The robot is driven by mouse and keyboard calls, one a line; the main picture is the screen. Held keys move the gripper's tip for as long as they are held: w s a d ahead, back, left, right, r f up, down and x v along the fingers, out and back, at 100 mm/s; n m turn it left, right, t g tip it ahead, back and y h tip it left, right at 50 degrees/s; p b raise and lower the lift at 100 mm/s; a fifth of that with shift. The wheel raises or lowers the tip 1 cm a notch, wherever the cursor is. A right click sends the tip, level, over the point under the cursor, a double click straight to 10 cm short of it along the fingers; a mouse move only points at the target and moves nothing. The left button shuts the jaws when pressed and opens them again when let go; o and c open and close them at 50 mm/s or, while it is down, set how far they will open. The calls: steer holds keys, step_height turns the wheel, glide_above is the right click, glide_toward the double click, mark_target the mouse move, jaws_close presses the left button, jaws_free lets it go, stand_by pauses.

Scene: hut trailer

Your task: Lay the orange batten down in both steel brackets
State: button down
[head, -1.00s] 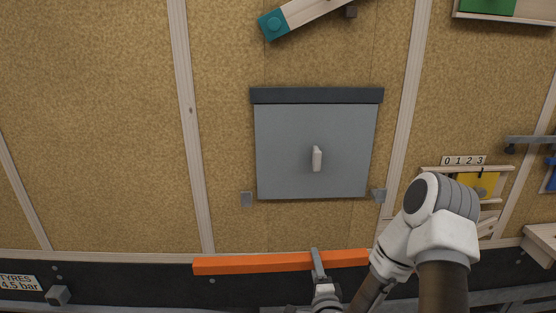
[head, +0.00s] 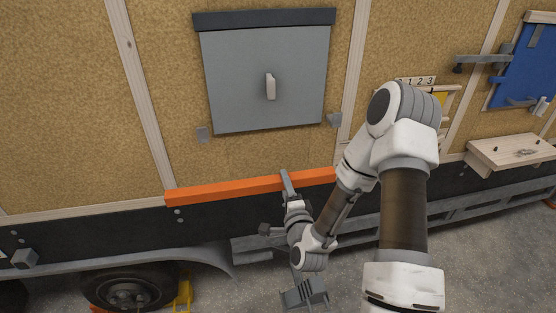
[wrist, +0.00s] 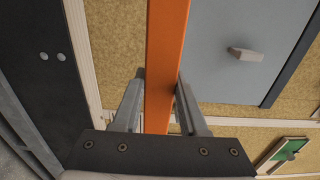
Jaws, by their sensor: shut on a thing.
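The orange batten (head: 225,190) is held level along the trailer wall, below the grey hatch. My gripper (head: 287,184) is shut on it, right of its middle. In the wrist view the batten (wrist: 166,60) runs between the two fingers (wrist: 160,105). Two small grey steel brackets show just under the hatch's lower corners, the left one (head: 202,135) and the right one (head: 334,120). The batten appears lower than both and apart from them. My arm covers the area by the batten's right end. How far the batten stands from the wall I cannot tell.
The grey hatch (head: 265,80) with a pale handle (head: 270,87) is closed above the brackets. A wooden shelf (head: 510,152) and blue panel (head: 525,75) are at right. A wheel (head: 128,290) is at lower left. The tan wall left of the hatch is clear.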

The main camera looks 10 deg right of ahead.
steer(key=d+r, duration=0.4)
steer(key=r, duration=0.3)
steer(key=w+d+r, duration=0.1)
steer(key=d+r, duration=0.3)
steer(key=r, duration=0.4)
steer(key=shift+w+f+b, duration=0.1)
steer(key=shift+f+b, duration=0.05)
steer(key=shift+b, duration=0.3)
steer(key=b, duration=0.4)
glide_toward(297, 111)
steer(key=shift+w+a+r, duration=0.1)
steer(key=shift+w+r, duration=0.5)
steer(key=shift+w, duration=0.55)
steer(key=shift+w+d+r, duration=0.1)
steer(key=shift+w+r, duration=0.45)
steer(key=shift+w, duration=0.6)
steer(key=shift+w+a+r, duration=0.1)
steer(key=shift+w+r, duration=0.5)
steer(key=shift+w, duration=0.55)
steer(key=shift+b, duration=0.55)
steer(key=shift+f, duration=0.15)
steer(key=shift+f+b, duration=0.35)
steer(key=shift+b, duration=0.15)
steer(key=shift+f+b, duration=1.2)
steer(key=shift+b, duration=0.05)
